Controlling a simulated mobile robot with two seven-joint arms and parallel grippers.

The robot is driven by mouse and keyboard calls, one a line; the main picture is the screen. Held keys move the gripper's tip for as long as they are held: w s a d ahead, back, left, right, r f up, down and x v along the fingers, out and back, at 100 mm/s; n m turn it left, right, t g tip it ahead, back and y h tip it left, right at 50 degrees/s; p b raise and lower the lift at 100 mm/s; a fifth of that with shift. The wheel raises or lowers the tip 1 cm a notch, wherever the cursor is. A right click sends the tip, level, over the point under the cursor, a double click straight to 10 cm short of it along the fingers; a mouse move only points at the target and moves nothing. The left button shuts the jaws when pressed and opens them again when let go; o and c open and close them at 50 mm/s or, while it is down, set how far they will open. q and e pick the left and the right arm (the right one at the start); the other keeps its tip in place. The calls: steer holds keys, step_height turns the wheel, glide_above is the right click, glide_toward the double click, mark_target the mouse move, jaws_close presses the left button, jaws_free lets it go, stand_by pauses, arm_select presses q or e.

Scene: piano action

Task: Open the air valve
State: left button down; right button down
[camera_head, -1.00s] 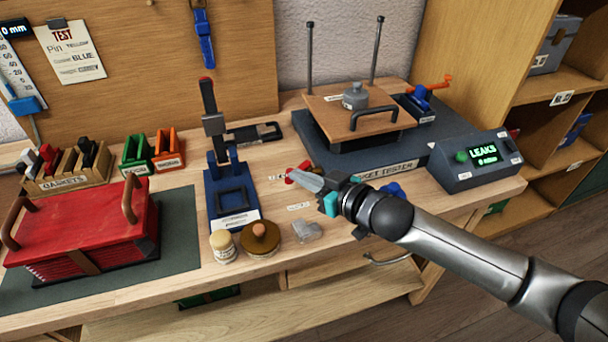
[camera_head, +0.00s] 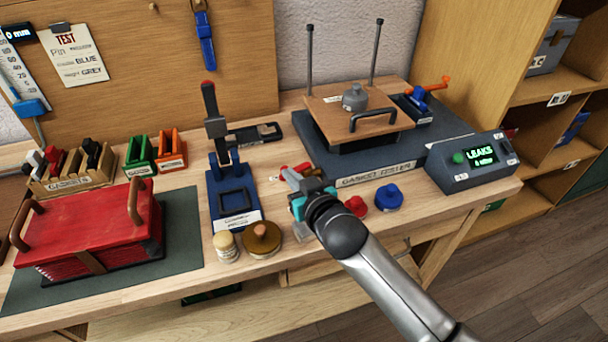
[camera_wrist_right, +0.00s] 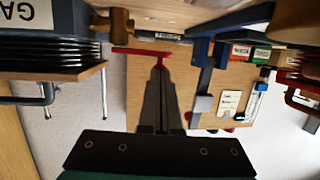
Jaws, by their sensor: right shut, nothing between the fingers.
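The air valve's red lever (camera_head: 303,167) shows just beyond my right gripper (camera_head: 287,173) in the head view, at the front left corner of the gasket tester; the gripper partly hides the valve. In the upside-down right wrist view the red lever (camera_wrist_right: 145,52) runs sideways beside a brass body (camera_wrist_right: 121,24). My right gripper (camera_wrist_right: 160,66) is shut and empty, with its tips at or very near the lever's end; I cannot tell whether they touch. My left gripper is not in view.
The gasket tester (camera_head: 380,175) stands behind, with a LEAKS display box (camera_head: 475,163) at its right. A blue press (camera_head: 232,200) stands left. Red (camera_head: 356,206) and blue (camera_head: 389,197) knobs lie right of my gripper. A brown-topped stamp (camera_head: 262,238) stands in front.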

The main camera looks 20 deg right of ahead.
steer(key=shift+w+a+m+h, duration=0.25)
steer(key=shift+a+m+h, duration=0.05)
steer(key=shift+h, duration=0.2)
steer(key=shift+w+a+p, duration=0.35)
steer(key=shift+w+p, duration=0.1)
steer(key=shift+p, duration=0.2)
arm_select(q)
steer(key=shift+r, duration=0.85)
arm_select(e)
steer(key=shift+w+a, duration=0.1)
steer(key=shift+w, duration=0.05)
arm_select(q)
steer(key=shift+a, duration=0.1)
arm_select(e)
steer(key=shift+w, duration=0.1)
arm_select(q)
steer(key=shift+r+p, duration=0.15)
steer(key=shift+p, duration=0.15)
arm_select(e)
steer(key=shift+r, duration=0.1)
